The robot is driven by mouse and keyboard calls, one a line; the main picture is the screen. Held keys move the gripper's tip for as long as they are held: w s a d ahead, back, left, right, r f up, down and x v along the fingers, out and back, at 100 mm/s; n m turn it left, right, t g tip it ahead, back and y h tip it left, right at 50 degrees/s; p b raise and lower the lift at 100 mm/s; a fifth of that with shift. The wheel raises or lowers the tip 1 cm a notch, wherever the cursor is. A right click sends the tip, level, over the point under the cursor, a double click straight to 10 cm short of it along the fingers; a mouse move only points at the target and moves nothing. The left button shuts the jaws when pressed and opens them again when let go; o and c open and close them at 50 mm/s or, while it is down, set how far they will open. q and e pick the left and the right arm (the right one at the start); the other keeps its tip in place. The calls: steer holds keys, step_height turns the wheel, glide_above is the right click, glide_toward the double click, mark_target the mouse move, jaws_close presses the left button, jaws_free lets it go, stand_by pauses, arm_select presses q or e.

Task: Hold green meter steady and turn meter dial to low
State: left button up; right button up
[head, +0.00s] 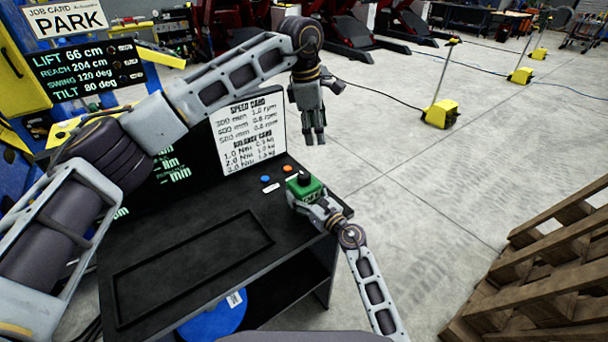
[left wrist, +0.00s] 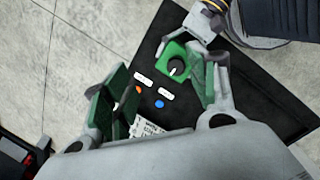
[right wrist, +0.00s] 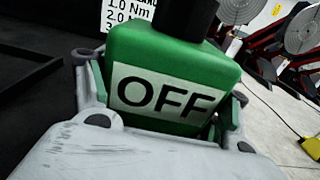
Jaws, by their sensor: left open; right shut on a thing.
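The green meter (head: 311,189) stands at the right edge of the black bench top. Its front label reads OFF in the right wrist view (right wrist: 120,92). A black dial (left wrist: 177,67) with a white pointer sits on its top; the pointer slants toward the lower left in the left wrist view. My right gripper (head: 318,208) is shut on the meter, with a finger on each side of it in the right wrist view. My left gripper (head: 315,138) is open and empty, pointing down above and apart from the meter, fingers spread in the left wrist view.
Blue (head: 265,178) and orange (head: 287,168) buttons with white labels lie beside the meter. A screen with a speed card (head: 252,130) stands behind the bench. A wooden pallet (head: 550,265) is at the lower right. Open floor lies right of the bench.

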mark_target(304, 174)
arm_select(q)
steer(key=a+f+n, duration=0.1)
steer(key=n, duration=0.4)
steer(key=a+f+n+y, duration=0.1)
steer(key=n, duration=0.5)
steer(key=a+f+n+g+y, duration=0.1)
steer(key=f+n, duration=0.1)
steer(key=n, duration=0.4)
steer(key=shift+w, duration=0.1)
stand_by(0.6)
steer(key=shift+f, duration=6)
steer(key=shift+c, duration=0.3)
steer(key=c, duration=1)
